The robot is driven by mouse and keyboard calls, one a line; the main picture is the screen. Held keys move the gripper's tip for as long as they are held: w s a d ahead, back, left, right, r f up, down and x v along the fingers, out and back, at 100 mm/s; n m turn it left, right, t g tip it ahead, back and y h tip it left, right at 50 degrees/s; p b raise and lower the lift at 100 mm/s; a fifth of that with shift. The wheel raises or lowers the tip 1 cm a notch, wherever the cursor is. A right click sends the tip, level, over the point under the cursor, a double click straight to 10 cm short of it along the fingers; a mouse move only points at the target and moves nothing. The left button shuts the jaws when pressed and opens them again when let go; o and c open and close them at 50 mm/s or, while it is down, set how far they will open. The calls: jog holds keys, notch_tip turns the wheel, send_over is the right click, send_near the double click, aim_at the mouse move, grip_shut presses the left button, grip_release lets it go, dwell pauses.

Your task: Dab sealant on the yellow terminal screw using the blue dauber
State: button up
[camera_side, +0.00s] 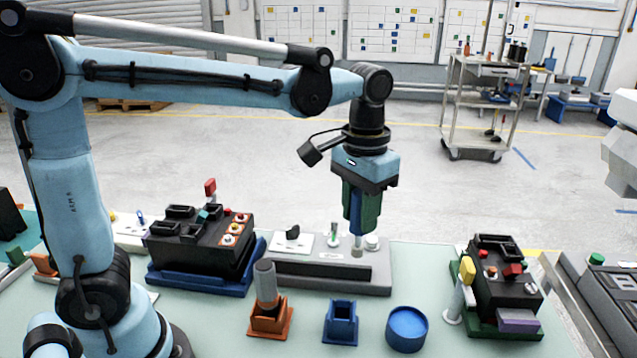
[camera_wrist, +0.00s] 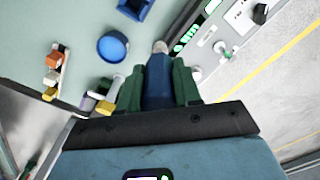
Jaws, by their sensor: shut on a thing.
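My gripper (camera_side: 362,205) has green fingers and is shut on the blue dauber (camera_side: 355,214), which hangs tip down. The dauber also shows between the fingers in the wrist view (camera_wrist: 158,85), its pale tip pointing away from the camera. In the side view the tip is low over the grey test fixture (camera_side: 330,280); I cannot tell whether it touches. The black breaker block (camera_side: 200,245) on a blue base, left of my gripper, has several round terminals on its right side, orange, white and red.
An empty blue square holder (camera_side: 341,324) and a round blue pot (camera_side: 407,329) stand at the front. An orange holder (camera_side: 270,318) carries a grey dauber (camera_side: 265,283). A second black block (camera_side: 505,280) with a yellow-topped post (camera_side: 466,272) beside it stands right.

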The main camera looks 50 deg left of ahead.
jog(key=w+d+f, duration=0.2)
jog(key=d, duration=0.9)
jog(key=shift+s+d+f, duration=0.1)
jog(key=shift+f, duration=1.35)
jog(key=shift+s+d+f, duration=0.1)
jog(key=shift+f, duration=1.3)
jog(key=shift+f, duration=0.6)
notch_tip(320, 180, up, 7)
dwell(0.4)
dwell(0.4)
